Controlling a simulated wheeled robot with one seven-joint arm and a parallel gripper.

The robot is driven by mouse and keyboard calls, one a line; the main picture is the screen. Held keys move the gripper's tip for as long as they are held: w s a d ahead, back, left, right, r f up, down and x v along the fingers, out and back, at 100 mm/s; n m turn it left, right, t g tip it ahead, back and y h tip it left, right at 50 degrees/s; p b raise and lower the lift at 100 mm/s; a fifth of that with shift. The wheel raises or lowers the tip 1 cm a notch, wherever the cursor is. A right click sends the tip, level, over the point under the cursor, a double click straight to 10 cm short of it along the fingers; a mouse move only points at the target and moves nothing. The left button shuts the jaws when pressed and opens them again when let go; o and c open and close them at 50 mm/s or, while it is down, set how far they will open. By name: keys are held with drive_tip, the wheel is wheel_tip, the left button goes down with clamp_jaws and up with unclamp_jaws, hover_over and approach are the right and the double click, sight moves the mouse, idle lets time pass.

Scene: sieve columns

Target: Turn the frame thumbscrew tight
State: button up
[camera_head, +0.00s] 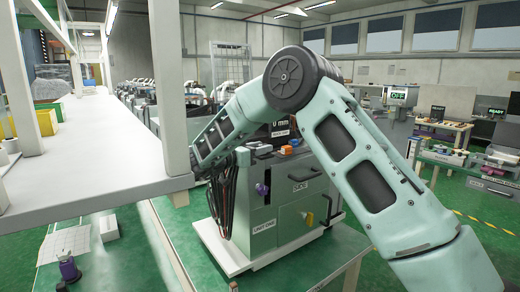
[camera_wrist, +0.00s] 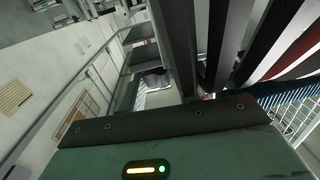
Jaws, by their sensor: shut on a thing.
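My arm reaches down to the left side of a grey-green machine (camera_head: 285,195). My gripper (camera_head: 205,165) is at its far end, mostly hidden by the arm and hanging straps. In the wrist view, the gripper's green housing with a lit strip and dark edge fills the bottom. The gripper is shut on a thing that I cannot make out. I cannot pick out the frame thumbscrew for certain in either view. A purple knob (camera_head: 262,188) and a yellow handle (camera_head: 309,218) show on the machine front, apart from my gripper.
Dark and reddish straps (camera_head: 226,195) hang beside the gripper; long dark and reddish bars (camera_wrist: 240,45) pass close in the wrist view. A white shelf bench (camera_head: 110,190) stands close on the left. A purple-topped object (camera_head: 69,268) is at the lower left.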

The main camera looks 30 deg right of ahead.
drive_tip(key=shift+w+f+m+g, duration=0.15)
drive_tip(key=shift+m+g, duration=0.35)
drive_tip(key=shift+g, duration=0.6)
drive_tip(key=o, duration=1)
drive_tip(key=shift+r+t, duration=0.2)
drive_tip(key=shift+t, duration=0.3)
